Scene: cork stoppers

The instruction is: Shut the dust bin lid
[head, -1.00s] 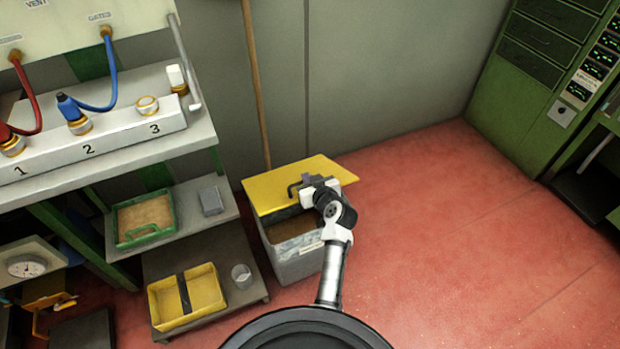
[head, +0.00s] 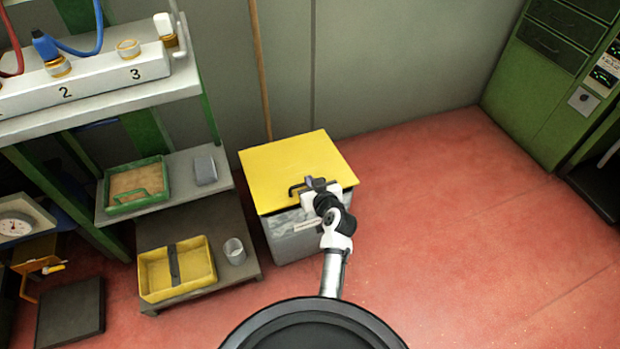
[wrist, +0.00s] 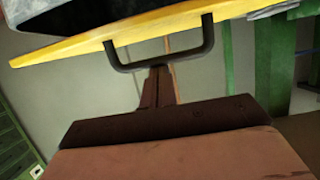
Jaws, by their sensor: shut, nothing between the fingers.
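The dust bin (head: 300,243) is a grey box on the floor against the back wall. Its flat yellow lid (head: 290,160) lies over the top, with a black bar handle (head: 297,187) at the front edge. The lid's yellow edge (wrist: 75,48) and handle (wrist: 120,60) also show in the wrist view, with a dark gap (wrist: 105,12) beside the lid. My gripper (head: 315,185) is at the lid's front edge by the handle. In the wrist view its fingers (wrist: 158,75) are shut and empty, close to the handle; I cannot tell whether they touch it.
A shelf unit stands left of the bin, with a green tray (head: 136,205), a yellow tray (head: 147,268) and a grey cup (head: 234,251). A wooden pole (head: 261,90) leans on the wall behind the bin. The red floor (head: 430,240) to the right is clear.

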